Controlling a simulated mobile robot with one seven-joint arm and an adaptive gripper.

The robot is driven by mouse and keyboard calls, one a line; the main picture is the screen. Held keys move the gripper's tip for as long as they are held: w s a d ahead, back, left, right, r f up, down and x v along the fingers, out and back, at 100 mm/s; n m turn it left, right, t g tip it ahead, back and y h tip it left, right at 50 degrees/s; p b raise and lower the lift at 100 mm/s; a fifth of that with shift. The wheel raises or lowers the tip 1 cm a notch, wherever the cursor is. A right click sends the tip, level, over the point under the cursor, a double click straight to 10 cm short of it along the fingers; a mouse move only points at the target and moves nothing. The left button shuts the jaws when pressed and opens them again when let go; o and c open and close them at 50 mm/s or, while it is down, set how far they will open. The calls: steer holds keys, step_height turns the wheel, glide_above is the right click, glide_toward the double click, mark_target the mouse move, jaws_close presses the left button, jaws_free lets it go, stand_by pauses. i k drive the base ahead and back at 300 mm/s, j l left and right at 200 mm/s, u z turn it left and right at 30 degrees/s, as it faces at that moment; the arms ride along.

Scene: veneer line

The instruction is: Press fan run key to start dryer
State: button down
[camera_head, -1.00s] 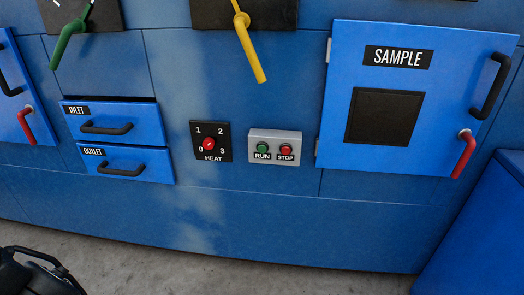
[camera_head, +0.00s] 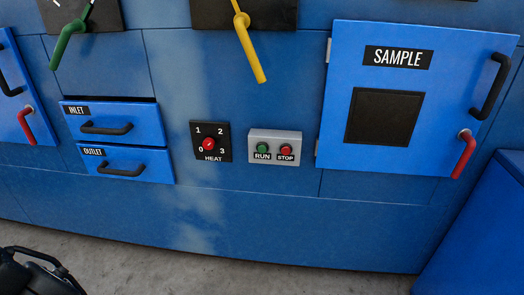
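The green RUN key (camera_head: 263,148) sits on the left of a small grey box (camera_head: 275,134) on the blue panel. The red STOP key (camera_head: 286,149) is beside it on the right. Both keys have labels below them. Part of my gripper (camera_head: 40,272) shows as a dark shape at the bottom left corner, low and well apart from the keys. Its fingertips cannot be made out, so I cannot tell whether it is open or shut.
A red HEAT knob (camera_head: 209,144) is left of the key box. INLET and OUTLET drawers (camera_head: 118,146) with black handles are further left. The SAMPLE door (camera_head: 345,85) is at right, closed. Green (camera_head: 68,45) and yellow (camera_head: 249,50) levers stick out above. The panel below the keys is clear.

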mark_target(262, 148)
steer(key=i+j+z, duration=0.15)
steer(key=z, duration=0.25)
steer(key=j+z, duration=0.4)
